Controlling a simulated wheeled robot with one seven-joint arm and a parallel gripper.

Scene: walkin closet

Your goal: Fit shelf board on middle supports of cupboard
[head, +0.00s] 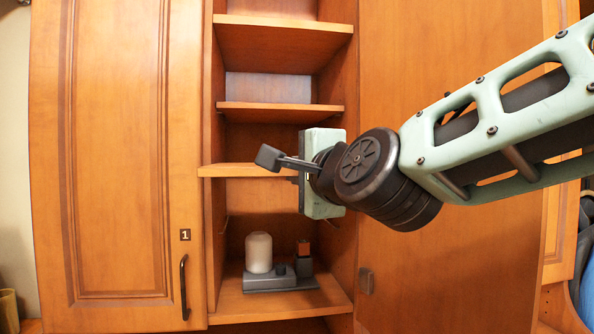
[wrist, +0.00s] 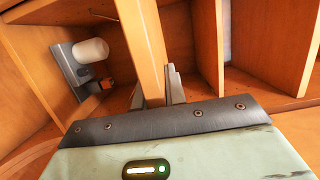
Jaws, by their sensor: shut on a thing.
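My gripper (head: 272,163) is in front of the open cupboard (head: 353,290), its jaws shut on the front edge of a wooden shelf board (head: 236,171). The board lies roughly level inside the cupboard, below the fixed shelves; its left end overlaps the left side edge in the head view. In the wrist view the board (wrist: 144,45) runs away from me between the fingers of my gripper (wrist: 155,92). Small support-like marks (head: 224,224) show on the left inner wall below the board. My gripper hides the board's right end; whether it touches any supports cannot be told.
Two fixed shelves (head: 281,107) (head: 283,27) are above. A grey stand (head: 277,282) with a white rounded cylinder (head: 259,253) and a small orange-topped block (head: 304,250) is on the cupboard floor. A closed door (head: 115,160) is left; a wood panel (head: 450,250) is right.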

